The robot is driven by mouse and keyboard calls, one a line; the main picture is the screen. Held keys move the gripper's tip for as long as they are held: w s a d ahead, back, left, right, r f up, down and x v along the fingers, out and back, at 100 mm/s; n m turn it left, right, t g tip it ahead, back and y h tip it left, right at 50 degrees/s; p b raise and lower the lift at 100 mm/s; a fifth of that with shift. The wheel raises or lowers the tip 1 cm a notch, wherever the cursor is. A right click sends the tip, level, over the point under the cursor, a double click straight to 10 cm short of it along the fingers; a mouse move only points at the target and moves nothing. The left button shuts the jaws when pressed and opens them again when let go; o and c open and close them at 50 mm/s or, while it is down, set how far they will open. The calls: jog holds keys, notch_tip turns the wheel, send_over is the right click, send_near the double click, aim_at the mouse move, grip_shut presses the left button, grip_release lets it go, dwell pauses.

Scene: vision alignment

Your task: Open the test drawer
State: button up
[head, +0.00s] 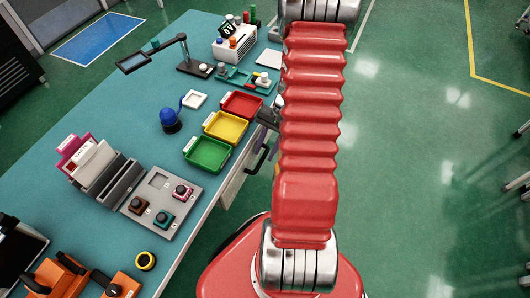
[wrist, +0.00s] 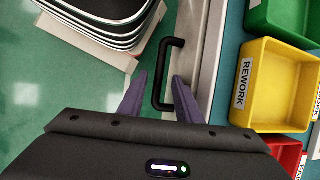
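A black bar handle (wrist: 161,62) stands out from the pale drawer front (wrist: 206,50) in the wrist view. In the head view the handle (head: 261,160) shows on the bench's right side, with the pale front (head: 232,186) below the bench top. My gripper (wrist: 159,78) is open, its two purple fingers apart. The handle's bar appears between the fingers in the wrist view; I cannot tell whether they reach its depth or touch it. The drawer looks shut. No drawer label is readable. In the head view my red arm hides most of the gripper.
Red (head: 242,104), yellow (head: 226,127) and green (head: 208,153) trays line the bench edge above the drawer. The yellow tray reads REWORK in the wrist view. A stack of pale-rimmed dark trays (wrist: 108,18) stands left of the handle. Green floor lies open right of the bench.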

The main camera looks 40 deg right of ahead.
jog(key=shift+x, duration=0.9)
jog(key=shift+c, duration=0.2)
grip_shut()
jog(key=shift+d, duration=0.1)
